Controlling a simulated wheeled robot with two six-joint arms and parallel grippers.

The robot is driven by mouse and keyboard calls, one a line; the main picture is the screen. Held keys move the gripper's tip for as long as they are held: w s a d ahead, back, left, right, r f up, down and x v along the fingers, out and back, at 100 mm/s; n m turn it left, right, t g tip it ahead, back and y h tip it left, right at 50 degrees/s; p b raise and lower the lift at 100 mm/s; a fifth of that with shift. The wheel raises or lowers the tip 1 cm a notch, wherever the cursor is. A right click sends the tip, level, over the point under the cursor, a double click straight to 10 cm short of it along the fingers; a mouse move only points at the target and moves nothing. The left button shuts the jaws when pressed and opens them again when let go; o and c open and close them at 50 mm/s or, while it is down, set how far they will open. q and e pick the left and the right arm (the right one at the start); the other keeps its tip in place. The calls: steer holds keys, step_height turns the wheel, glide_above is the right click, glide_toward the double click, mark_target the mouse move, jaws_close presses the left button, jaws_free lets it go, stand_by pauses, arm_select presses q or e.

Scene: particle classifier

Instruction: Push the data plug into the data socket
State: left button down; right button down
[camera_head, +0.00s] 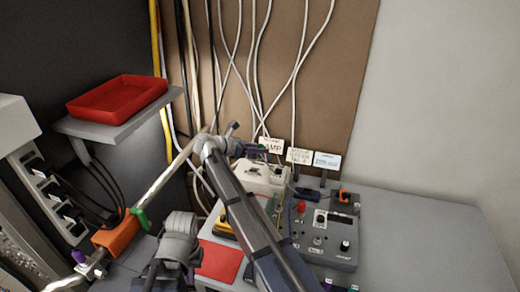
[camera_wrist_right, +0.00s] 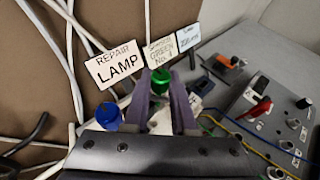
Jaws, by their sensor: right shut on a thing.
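My right gripper (camera_head: 258,150) is at the back of the bench, in front of the cable board. In the right wrist view its two purple fingers (camera_wrist_right: 166,108) are closed on a green-topped cylindrical piece (camera_wrist_right: 160,80). I cannot tell whether this piece is the data plug. A blue cylindrical piece (camera_wrist_right: 108,115) shows left of the fingers. A grey part of my left arm shows low in the head view; its fingers cannot be made out. I cannot identify the data socket; dark sockets with black cables line the rack (camera_head: 48,190) at the left.
Signs stand at the back, one reading REPAIR LAMP (camera_wrist_right: 118,66). A grey control box (camera_head: 325,238) with knobs stands on the bench right of my right arm. A red tray (camera_head: 118,95) sits on a shelf at the left. White cables hang down the brown board. The bench's right side is clear.

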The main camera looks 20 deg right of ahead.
mark_target(260, 159)
steer(key=shift+f+b, duration=1.65)
steer(key=shift+f, duration=0.35)
steer(key=shift+f+b, duration=1.25)
steer(key=shift+b, duration=0.05)
steer(key=c, duration=0.6)
jaws_free()
steer(key=shift+c, duration=0.2)
steer(key=p+v, duration=0.3)
steer(key=v, duration=0.5)
steer(key=shift+d, duration=0.1)
